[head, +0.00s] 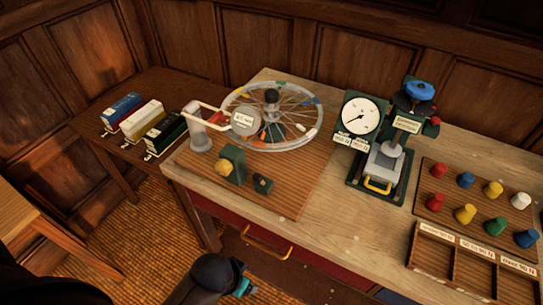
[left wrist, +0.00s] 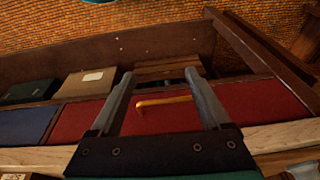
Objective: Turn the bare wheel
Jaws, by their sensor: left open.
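The bare wheel (head: 312,133) is a pale rim with thin spokes, a dark hub and several coloured patches. It lies nearly flat on a dark green stand at the back left of the bench, with no tyre visible. A round labelled disc (head: 245,121) and a pale looped handle on a grey post overlap its left edge. My left gripper (left wrist: 162,80) is open in the left wrist view, its fingers apart in front of a red drawer with a yellow handle (left wrist: 163,101). It looks empty, and the wheel is outside that view. My right gripper is not in view.
A dial gauge (head: 362,114) and a blue-knobbed press (head: 419,91) stand right of the wheel. Coloured pegs on a board (head: 474,184) and a divided tray (head: 431,251) are farther right.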

